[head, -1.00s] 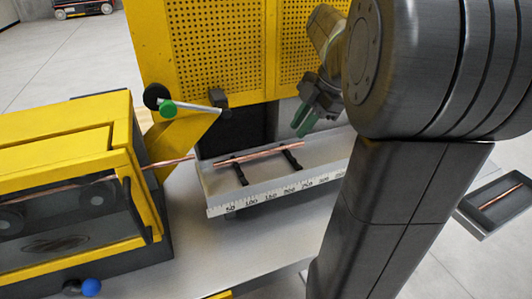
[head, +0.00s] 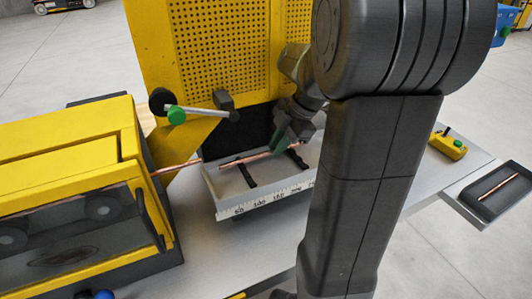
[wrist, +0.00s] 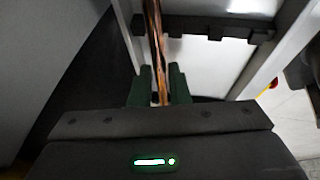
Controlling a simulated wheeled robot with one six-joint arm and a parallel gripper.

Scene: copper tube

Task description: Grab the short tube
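A short copper tube (head: 245,158) lies across two dark supports in the white measuring tray (head: 215,192). My gripper (head: 290,140), with green fingers, is at the right end of this tube. In the wrist view the tube (wrist: 155,45) runs between the two fingers of my gripper (wrist: 160,92). The fingers stand apart, one on each side of the tube, and look open. Contact with the tube cannot be made out.
A yellow machine (head: 70,150) stands left, with another copper tube (head: 178,167) sticking out toward the tray. A yellow perforated panel (head: 215,60) rises behind. A dark bin (head: 484,214) at right holds another copper tube (head: 500,187). A yellow control box (head: 447,146) sits on the table's right.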

